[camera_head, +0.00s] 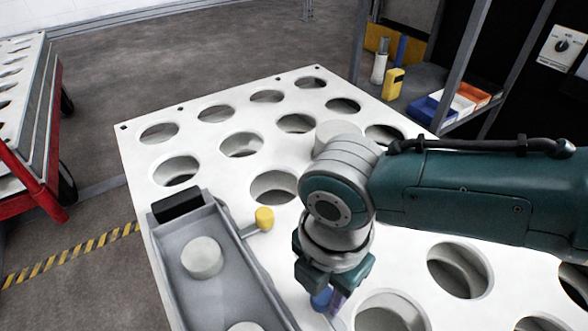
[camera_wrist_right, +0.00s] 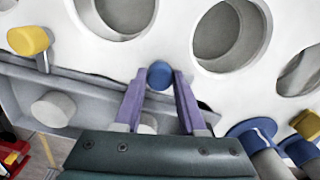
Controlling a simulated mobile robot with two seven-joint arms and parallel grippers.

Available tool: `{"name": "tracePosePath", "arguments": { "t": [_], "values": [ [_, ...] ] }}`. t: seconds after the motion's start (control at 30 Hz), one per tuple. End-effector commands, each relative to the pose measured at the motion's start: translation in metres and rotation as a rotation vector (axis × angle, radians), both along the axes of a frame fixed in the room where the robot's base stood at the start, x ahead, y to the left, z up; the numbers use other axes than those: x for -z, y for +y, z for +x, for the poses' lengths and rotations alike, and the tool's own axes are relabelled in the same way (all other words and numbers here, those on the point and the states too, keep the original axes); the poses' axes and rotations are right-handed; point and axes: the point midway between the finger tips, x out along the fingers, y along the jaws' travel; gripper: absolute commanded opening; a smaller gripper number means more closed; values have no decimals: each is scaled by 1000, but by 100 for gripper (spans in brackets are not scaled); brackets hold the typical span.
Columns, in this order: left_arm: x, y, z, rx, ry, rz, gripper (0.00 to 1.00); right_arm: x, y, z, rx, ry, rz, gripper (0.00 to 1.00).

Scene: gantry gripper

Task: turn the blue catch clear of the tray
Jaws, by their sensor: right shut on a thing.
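The blue catch (camera_head: 320,299) has a round knob and sits by the right side of the grey tray (camera_head: 216,290), near the bottom of the head view. In the right wrist view the blue knob (camera_wrist_right: 160,75) lies between my two purple fingertips. My right gripper (camera_head: 332,300) points down and is shut on this knob; its wrist hides part of the catch. A yellow catch (camera_head: 264,218) on a short arm stands at the tray's right edge, farther back. The tray holds white round pieces (camera_head: 202,257). My left gripper is out of view.
The tray lies on a white table (camera_head: 222,142) with rows of large round holes. A shelf (camera_head: 425,80) with bottles and small bins is at the back right. A red cart (camera_head: 38,180) is at the left.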

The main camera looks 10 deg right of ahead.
Motion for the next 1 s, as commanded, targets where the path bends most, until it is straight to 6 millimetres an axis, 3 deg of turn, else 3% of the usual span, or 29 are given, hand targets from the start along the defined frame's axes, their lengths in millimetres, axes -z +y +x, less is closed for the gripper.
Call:
{"name": "tracePosePath", "arguments": {
  "t": [0.1, 0.13, 0.37, 0.67, 1.0],
  "values": [
    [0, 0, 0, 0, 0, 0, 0, 0, 0, 0, -2, 0, 0, 0],
    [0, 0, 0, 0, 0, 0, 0, 0, 0, 0, -2, 0, 0, 42],
    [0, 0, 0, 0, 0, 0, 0, 0, 0, 0, -1, 0, 0, 68],
    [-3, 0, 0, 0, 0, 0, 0, -4, 0, 0, 0, -1, -1, 69],
    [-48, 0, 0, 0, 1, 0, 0, -68, 0, 0, -1, -1, 0, 69]
  ]
}}
